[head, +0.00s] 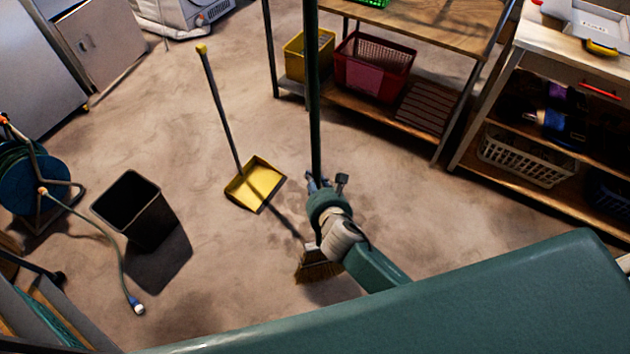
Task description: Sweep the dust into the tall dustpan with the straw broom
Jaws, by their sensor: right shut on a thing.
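The straw broom has a long dark green handle (313,90) that stands nearly upright. Its straw head (318,266) is low at the floor, partly hidden behind my right arm. My right gripper (324,188) is shut on the broom handle. The tall dustpan (256,184) is yellow with a long grey handle. It stands on the floor left of the broom, apart from the straw head. Darker patches (288,222) mark the floor between pan and broom; I cannot tell dust from shadow there. My left gripper is not in view.
A black bin (133,212) and a hose reel (32,185) with its loose hose stand at left. A wooden shelf (430,25) with a red basket (373,65) and a workbench (570,45) bound the back right.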

